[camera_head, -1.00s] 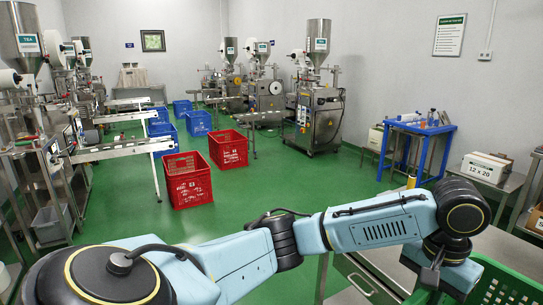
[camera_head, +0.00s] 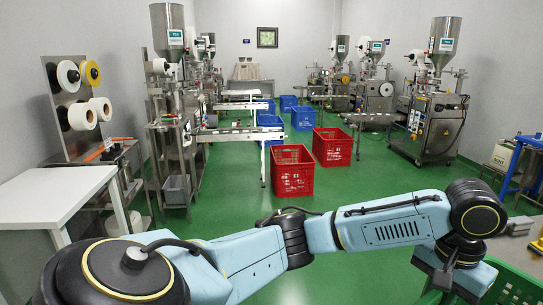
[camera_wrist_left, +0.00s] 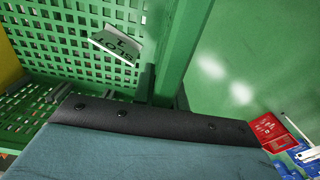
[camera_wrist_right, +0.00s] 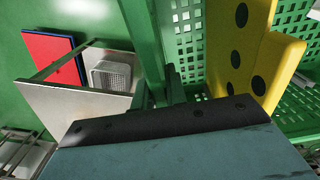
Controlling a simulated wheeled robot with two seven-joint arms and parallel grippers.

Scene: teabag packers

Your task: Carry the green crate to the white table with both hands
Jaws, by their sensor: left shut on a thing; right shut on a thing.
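The green crate (camera_head: 518,285) shows partly at the lower right corner of the head view. My left gripper is at its near side there, its jaws (camera_wrist_left: 163,92) shut on the crate's wall in the left wrist view. A tilted white lot label (camera_wrist_left: 117,45) shows on the lattice side (camera_wrist_left: 75,35). In the right wrist view, my right gripper (camera_wrist_right: 162,88) is shut on the crate's green edge (camera_wrist_right: 143,40). A yellow piece with black dots (camera_wrist_right: 240,50) shows in the crate. The white table (camera_head: 60,190) stands at the left of the head view, apart from the crate.
Red crates (camera_head: 292,172) and blue crates (camera_head: 303,118) stand on the green floor ahead. Steel packing machines (camera_head: 430,110) line the right, others the left. A rack of rolls (camera_head: 80,100) stands behind the white table. Floor before the red crates is open.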

